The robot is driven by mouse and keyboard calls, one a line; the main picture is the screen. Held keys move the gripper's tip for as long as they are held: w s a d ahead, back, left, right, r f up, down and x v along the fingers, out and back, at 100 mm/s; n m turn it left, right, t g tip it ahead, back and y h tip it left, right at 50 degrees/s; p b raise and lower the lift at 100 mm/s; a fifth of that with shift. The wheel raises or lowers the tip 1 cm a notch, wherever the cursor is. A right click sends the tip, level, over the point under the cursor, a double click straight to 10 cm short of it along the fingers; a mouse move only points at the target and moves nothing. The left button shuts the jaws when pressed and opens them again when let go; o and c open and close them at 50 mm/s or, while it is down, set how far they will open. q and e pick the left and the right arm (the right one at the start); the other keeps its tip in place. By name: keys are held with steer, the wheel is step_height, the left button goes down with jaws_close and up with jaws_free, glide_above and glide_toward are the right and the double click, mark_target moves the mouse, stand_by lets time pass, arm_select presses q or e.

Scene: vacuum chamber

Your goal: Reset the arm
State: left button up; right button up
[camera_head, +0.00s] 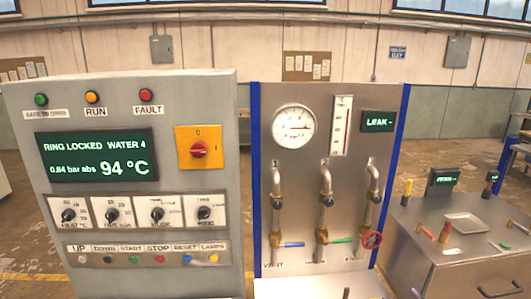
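Neither of my arms nor grippers shows in the head view. A grey control panel (215,240) stands at the left. Its green-lit display (97,156) reads "RING LOCKED WATER 4", "0.84 bar abs" and "94 °C". Below are several black knobs (112,214) and a row of small buttons, with a blue one (186,259) under the label RESET. A red rotary switch (199,150) sits on a yellow plate. Green (41,99), amber (92,97) and red (145,96) lamps line the top.
A metal cabinet (470,260) with a small tray (465,223) stands at the right. Open floor (430,160) lies behind.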

steer(key=s+a+f+n+g+y+b, duration=0.1)
steer(key=s+a+f+n+g+b, duration=0.35)
steer(key=a+f, duration=0.7)
steer(key=s+a+f+n+g+b, duration=0.2)
steer(key=s+a+f+n+g, duration=0.25)
steer(key=a+f+n, duration=0.65)
steer(key=s+a+f+n+g+y+b, duration=0.1)
steer(key=s+a+f+n+g+b, duration=0.1)
steer(key=s+a+f+n+g, duration=0.2)
steer(key=s+a+f+n+g+b, duration=0.2)
steer(key=s+a+f, duration=0.5)
steer(key=s, duration=1.1)
step_height(320, 180, down, 3)
steer(key=n+g, duration=0.1)
steer(key=n, duration=0.1)
steer(key=shift+s+a+n+g+y, duration=0.15)
steer(key=shift+s+n+g+y, duration=0.2)
steer(key=shift+s+g+y, duration=0.05)
